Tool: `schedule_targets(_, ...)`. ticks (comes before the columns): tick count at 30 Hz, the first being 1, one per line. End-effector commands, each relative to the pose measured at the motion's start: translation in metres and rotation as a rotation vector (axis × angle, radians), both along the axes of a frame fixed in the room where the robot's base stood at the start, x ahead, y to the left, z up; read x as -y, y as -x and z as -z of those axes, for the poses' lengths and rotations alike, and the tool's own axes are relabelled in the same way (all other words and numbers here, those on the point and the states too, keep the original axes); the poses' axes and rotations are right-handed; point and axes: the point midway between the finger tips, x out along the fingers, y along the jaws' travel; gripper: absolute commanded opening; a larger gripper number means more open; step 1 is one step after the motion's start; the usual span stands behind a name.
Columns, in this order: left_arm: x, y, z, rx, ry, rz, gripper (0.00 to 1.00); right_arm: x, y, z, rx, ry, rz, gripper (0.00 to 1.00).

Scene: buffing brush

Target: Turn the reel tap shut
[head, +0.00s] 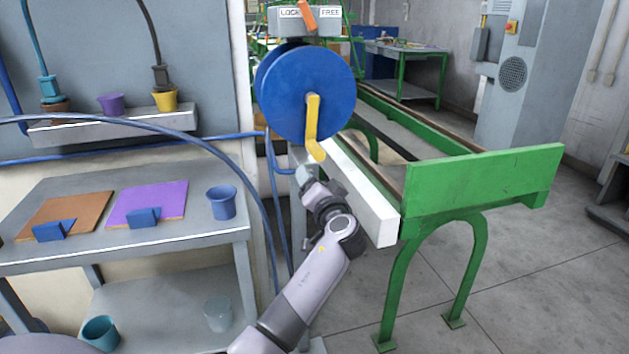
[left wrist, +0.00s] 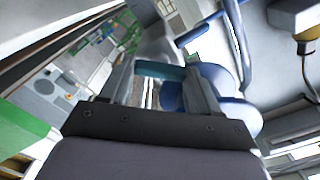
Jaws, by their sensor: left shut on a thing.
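The blue hose reel (head: 310,92) stands at the top centre with a yellow crank (head: 313,125) on its face. My left gripper (head: 304,174) is below the reel, close to the lower end of the crank. In the left wrist view, my left gripper (left wrist: 160,78) is shut on a teal bar (left wrist: 158,69), which looks like the handle of the reel tap. The blue reel (left wrist: 213,88) shows just behind the right finger. The tap body is mostly hidden by my gripper in the head view. My right gripper is not in view.
A grey box (head: 285,20) marked LOCK and FREE, with an orange lever (head: 307,16), sits above the reel. A white beam (head: 362,195) and a green bench (head: 485,185) are close on the right. A grey table (head: 190,228) with a blue cup (head: 222,203) and blue hoses are left.

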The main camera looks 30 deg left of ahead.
Motion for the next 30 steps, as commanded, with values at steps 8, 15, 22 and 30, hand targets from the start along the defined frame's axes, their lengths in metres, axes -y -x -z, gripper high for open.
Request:
schedule_targets(8, 0.0, 0.0, -0.001, -0.205, -0.171, 0.0, 0.31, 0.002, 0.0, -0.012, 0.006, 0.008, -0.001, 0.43)
schedule_targets(15, 0.0, 0.0, -0.001, -0.373, -0.315, 0.0, 0.31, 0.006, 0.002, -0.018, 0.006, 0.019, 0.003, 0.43)
schedule_targets(22, 0.0, 0.001, -0.001, -0.506, -0.427, -0.001, 0.31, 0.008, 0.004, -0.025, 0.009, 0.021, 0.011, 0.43)
schedule_targets(30, 0.0, 0.001, 0.0, -0.603, -0.51, -0.001, 0.31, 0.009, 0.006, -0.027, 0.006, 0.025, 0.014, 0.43)
